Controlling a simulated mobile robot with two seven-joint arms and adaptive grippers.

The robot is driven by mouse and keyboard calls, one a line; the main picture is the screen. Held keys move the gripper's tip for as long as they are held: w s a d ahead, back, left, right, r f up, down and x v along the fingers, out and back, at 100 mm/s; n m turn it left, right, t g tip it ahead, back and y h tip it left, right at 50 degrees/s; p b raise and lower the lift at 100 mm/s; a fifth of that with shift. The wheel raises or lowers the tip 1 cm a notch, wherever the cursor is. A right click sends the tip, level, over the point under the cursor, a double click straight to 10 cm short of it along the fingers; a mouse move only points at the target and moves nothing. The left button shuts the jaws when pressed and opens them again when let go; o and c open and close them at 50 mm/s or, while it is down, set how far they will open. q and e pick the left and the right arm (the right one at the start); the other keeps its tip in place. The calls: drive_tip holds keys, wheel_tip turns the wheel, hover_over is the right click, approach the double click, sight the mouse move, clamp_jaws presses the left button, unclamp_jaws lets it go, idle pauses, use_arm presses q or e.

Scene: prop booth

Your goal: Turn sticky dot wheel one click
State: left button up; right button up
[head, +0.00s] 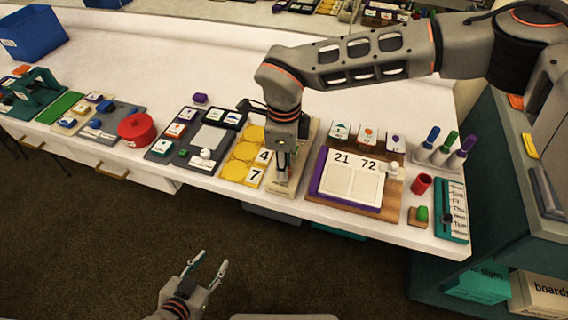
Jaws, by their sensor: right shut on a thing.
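My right gripper (283,168) points down over a narrow beige board (287,189) near the front edge of the table. It is shut on a small part at that board, and the fingers and wrist hide most of what they hold. I cannot make out the sticky dot wheel's shape or dots; it may be hidden there. My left gripper (207,266) is open and empty, low in front of the table and over the floor, far from the board.
A yellow tray (232,170) with number cards stands close left of the beige board. A purple-edged board (317,188) showing 21 and 72 stands close right. The back of the white table (170,60) is clear.

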drive_tip(key=o, duration=1.1)
wheel_tip(320, 180, up, 12)
drive_tip(key=shift+s, duration=0.15)
idle(0.3)
